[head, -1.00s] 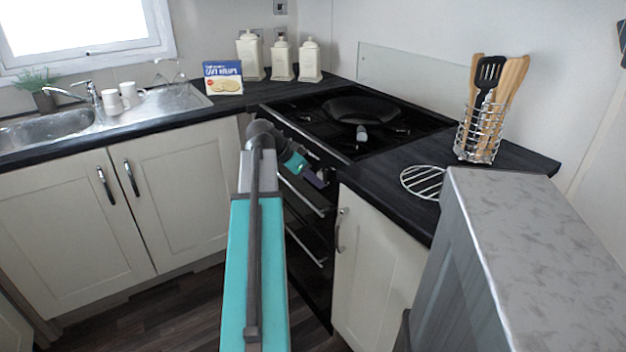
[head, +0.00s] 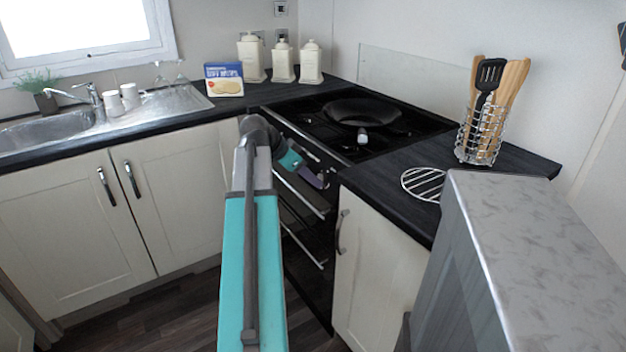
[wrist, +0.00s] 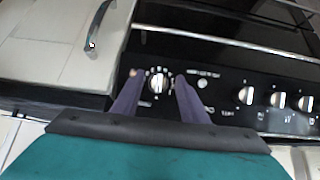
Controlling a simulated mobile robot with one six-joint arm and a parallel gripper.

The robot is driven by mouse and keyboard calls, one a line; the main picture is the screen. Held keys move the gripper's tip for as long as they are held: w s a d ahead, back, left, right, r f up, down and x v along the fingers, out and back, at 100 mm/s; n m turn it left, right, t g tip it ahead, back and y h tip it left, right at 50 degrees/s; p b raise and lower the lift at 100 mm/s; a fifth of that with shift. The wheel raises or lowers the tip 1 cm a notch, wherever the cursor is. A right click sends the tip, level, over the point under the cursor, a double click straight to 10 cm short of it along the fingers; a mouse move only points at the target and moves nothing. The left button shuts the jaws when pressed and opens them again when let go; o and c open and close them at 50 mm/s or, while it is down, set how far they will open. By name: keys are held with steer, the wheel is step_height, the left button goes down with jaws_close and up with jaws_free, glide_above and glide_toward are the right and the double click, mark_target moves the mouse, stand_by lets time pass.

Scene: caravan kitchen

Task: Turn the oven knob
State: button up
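The black oven (head: 300,205) stands under the hob in the corner of the worktop. In the wrist view its control panel (wrist: 222,110) carries several silver knobs. One oven knob (wrist: 157,83) lies between the tips of my gripper's two purple fingers. My gripper (wrist: 156,78) is open, with a gap showing on both sides of that knob. I cannot tell how deep the fingers reach around it. In the head view my gripper (head: 318,180) is at the oven's front, just below the worktop edge, and my arm hides part of the panel.
More knobs (wrist: 278,99) sit to the right on the panel. A cupboard door handle (wrist: 98,28) is near the fingers. A black pan (head: 362,111) is on the hob. A wire trivet (head: 424,183) and utensil holder (head: 478,140) stand on the right worktop.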

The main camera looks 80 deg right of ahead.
steer(key=v, duration=1.1)
steer(key=shift+p, duration=0.3)
steer(key=shift+w, duration=0.1)
